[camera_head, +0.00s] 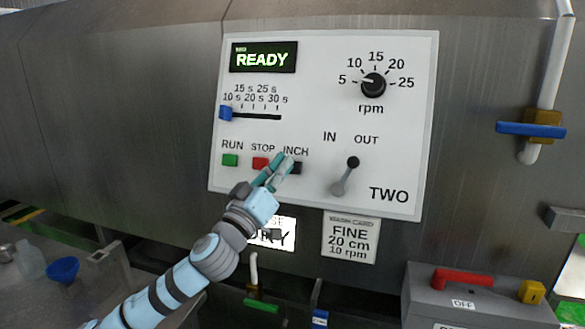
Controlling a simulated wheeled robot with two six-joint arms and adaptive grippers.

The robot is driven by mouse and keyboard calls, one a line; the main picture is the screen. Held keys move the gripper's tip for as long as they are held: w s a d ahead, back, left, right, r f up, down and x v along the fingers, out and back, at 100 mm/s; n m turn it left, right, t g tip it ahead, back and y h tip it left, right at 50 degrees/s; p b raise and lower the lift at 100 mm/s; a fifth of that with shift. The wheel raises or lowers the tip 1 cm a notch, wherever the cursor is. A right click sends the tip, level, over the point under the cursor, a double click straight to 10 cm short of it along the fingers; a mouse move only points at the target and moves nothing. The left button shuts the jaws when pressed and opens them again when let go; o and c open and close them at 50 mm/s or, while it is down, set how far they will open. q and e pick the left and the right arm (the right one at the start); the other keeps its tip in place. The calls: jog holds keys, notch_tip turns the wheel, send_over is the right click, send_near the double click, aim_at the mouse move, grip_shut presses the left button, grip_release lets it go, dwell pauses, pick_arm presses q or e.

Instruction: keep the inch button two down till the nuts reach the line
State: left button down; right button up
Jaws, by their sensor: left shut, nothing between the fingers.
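The white control panel marked TWO (404,205) is on the metal drum housing. Its display (264,58) reads READY. The dark INCH button (298,168) is partly hidden behind my left gripper (284,157). That gripper is shut and empty, its fingertips over the left side of the button, just below the INCH label. I cannot tell whether the tips touch the button or whether it is pressed. No nuts and no line show in this view. My right gripper is out of view.
The red STOP button (260,163) is close left of my fingertips, and the green RUN button (230,160) is further left. The IN/OUT lever (345,178), rpm knob (373,85) and blue slider (225,113) are on the same panel. A grey box with a red handle (462,279) stands lower right.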

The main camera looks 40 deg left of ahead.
pick_arm(q)
jog(key=shift+w, duration=0.15)
dwell(0.8)
jog(key=shift+w+a+f, duration=0.1)
jog(key=shift+w, duration=0.15)
jog(key=shift+w+a+f, duration=0.2)
jog(key=shift+w, duration=0.2)
dwell(2.4)
jog(key=shift+s, duration=0.1)
jog(key=shift+s+d+r+b, duration=0.3)
jog(key=shift+s+b, duration=0.3)
jog(key=shift+s, duration=0.05)
